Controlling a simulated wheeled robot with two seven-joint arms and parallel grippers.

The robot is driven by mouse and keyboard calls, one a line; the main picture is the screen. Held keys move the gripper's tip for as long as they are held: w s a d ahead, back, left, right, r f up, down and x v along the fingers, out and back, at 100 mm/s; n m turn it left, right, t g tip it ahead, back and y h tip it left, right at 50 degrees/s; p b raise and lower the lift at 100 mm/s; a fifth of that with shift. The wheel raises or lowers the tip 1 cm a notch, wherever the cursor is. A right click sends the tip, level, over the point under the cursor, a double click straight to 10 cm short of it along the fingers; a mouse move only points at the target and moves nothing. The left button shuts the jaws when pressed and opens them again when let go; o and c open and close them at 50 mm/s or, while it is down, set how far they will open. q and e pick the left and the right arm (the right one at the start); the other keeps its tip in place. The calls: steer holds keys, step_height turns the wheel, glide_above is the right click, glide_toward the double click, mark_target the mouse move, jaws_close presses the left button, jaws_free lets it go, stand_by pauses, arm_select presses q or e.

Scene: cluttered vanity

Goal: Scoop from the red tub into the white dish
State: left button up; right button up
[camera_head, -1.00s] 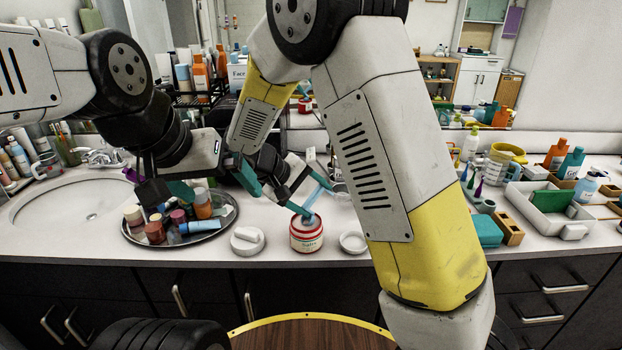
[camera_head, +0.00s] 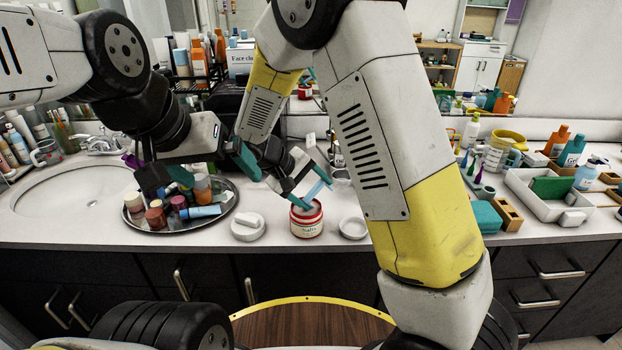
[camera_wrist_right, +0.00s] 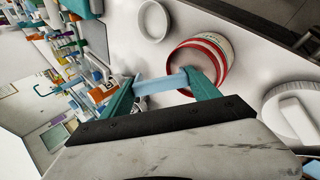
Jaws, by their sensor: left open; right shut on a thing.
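The red tub (camera_head: 307,222), red-rimmed with a pale label, stands open on the counter; it is large in the right wrist view (camera_wrist_right: 222,52). The round white dish (camera_head: 353,229) stands just right of it, also in the right wrist view (camera_wrist_right: 153,20). My right gripper (camera_head: 311,192) is shut on a light blue scoop (camera_wrist_right: 160,84), held tilted at the tub's mouth. The scoop's lower end overlaps the tub's opening; I cannot tell how deep it is. My left gripper (camera_head: 215,177) is open and empty above the cosmetics tray.
A white lid-like piece (camera_head: 248,229) lies left of the tub. A round metal tray (camera_head: 160,226) crowded with small bottles is further left, beside the sink (camera_head: 70,205). My right arm hides counter right of the dish. Bins and bottles fill the far right.

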steer(key=d+g+y, duration=0.1)
steer(key=y, duration=0.1)
steer(key=w+d+f+g+y, duration=0.1)
steer(key=y, duration=0.1)
steer(key=d+f+g+y, duration=0.1)
steer(key=shift+w+f+y, duration=0.1)
steer(key=shift+w+y, duration=0.25)
steer(key=shift+y, duration=0.05)
steer(key=shift+f+g+y, duration=0.2)
steer(key=shift+g+y, duration=0.2)
steer(key=shift+g, duration=0.1)
steer(key=shift+r, duration=0.1)
steer(key=shift+r, duration=2.45)
